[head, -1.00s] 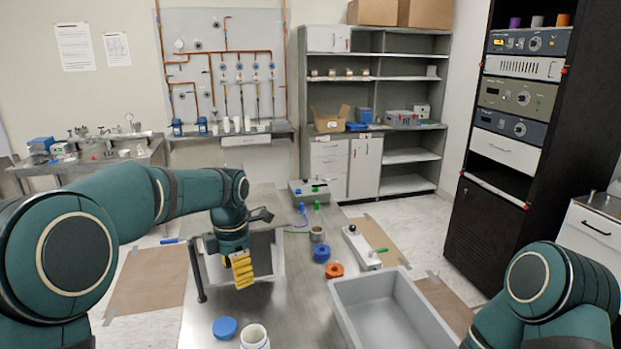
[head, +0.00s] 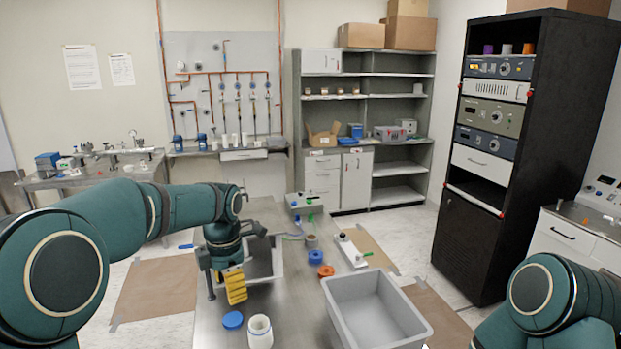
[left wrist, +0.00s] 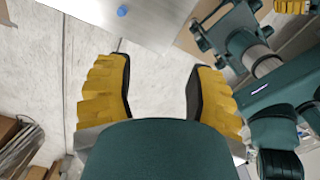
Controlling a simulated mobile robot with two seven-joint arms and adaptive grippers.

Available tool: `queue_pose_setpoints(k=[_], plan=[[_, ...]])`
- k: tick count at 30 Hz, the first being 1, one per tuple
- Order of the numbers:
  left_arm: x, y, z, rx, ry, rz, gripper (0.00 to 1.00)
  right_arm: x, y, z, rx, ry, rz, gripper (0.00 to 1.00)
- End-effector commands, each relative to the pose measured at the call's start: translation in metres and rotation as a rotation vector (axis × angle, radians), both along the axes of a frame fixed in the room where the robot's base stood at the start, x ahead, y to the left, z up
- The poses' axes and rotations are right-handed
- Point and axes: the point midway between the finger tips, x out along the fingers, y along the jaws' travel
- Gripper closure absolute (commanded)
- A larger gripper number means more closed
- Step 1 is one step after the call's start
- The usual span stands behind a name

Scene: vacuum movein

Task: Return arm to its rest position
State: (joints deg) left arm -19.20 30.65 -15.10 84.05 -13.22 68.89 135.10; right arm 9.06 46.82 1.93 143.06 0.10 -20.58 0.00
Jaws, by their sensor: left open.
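My left arm comes in from the left of the head view.
The steel table (head: 290,325) bears a white jar (head: 260,335), a blue lid (head: 233,320), blue and orange rings (head: 326,271) and a grey bin (head: 385,335). A black instrument rack (head: 545,170) stands at the right. Shelves line the back wall.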

Motion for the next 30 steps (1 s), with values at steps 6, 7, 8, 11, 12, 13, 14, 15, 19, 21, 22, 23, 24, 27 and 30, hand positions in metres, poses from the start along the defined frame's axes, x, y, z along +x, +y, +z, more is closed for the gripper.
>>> queue_pose_setpoints(k=[6,7,8,11,12,13,14,15,19,21,22,23,24,27,30], plan=[[-0.009,-0.013,-0.104,-0.071,-0.018,-0.354,0.45,-0.001,0.001,-0.021,-0.002,0.004,0.002,0.53],[-0.012,-0.015,-0.119,-0.081,-0.025,-0.408,0.45,-0.001,0.001,-0.024,-0.002,0.003,0.003,0.53],[-0.016,-0.017,-0.135,-0.091,-0.031,-0.463,0.45,-0.001,0.001,-0.027,-0.002,0.003,0.003,0.53],[-0.030,-0.025,-0.186,-0.129,-0.062,-0.655,0.45,-0.001,0.002,-0.037,-0.003,0.004,0.004,0.53],[-0.038,-0.028,-0.207,-0.142,-0.078,-0.737,0.45,-0.002,0.002,-0.041,-0.004,0.005,0.004,0.53],[-0.044,-0.031,-0.223,-0.151,-0.093,-0.796,0.45,-0.002,0.002,-0.045,-0.003,0.006,0.005,0.53],[-0.051,-0.034,-0.238,-0.161,-0.107,-0.857,0.45,-0.002,0.002,-0.048,-0.004,0.007,0.005,0.53],[-0.060,-0.036,-0.257,-0.170,-0.126,-0.936,0.45,-0.003,0.003,-0.052,-0.004,0.008,0.005,0.53],[-0.095,-0.046,-0.314,-0.189,-0.199,-1.184,0.45,-0.004,0.003,-0.066,-0.006,0.012,0.007,0.53],[-0.116,-0.051,-0.340,-0.190,-0.240,-1.313,0.45,-0.004,0.003,-0.074,-0.006,0.013,0.007,0.53],[-0.125,-0.052,-0.351,-0.188,-0.259,-1.367,0.45,-0.004,0.004,-0.077,-0.007,0.013,0.008,0.53],[-0.135,-0.054,-0.361,-0.184,-0.277,-1.422,0.45,-0.004,0.004,-0.081,-0.007,0.014,0.008,0.53],[-0.147,-0.057,-0.373,-0.177,-0.301,-1.494,0.45,-0.005,0.004,-0.085,-0.007,0.015,0.008,0.53],[-0.178,-0.061,-0.398,-0.150,-0.355,-1.658,0.45,-0.005,0.004,-0.095,-0.009,0.017,0.009,0.53],[-0.203,-0.064,-0.413,-0.115,-0.396,-1.794,0.45,-0.006,0.005,-0.102,-0.010,0.019,0.010,0.53]])
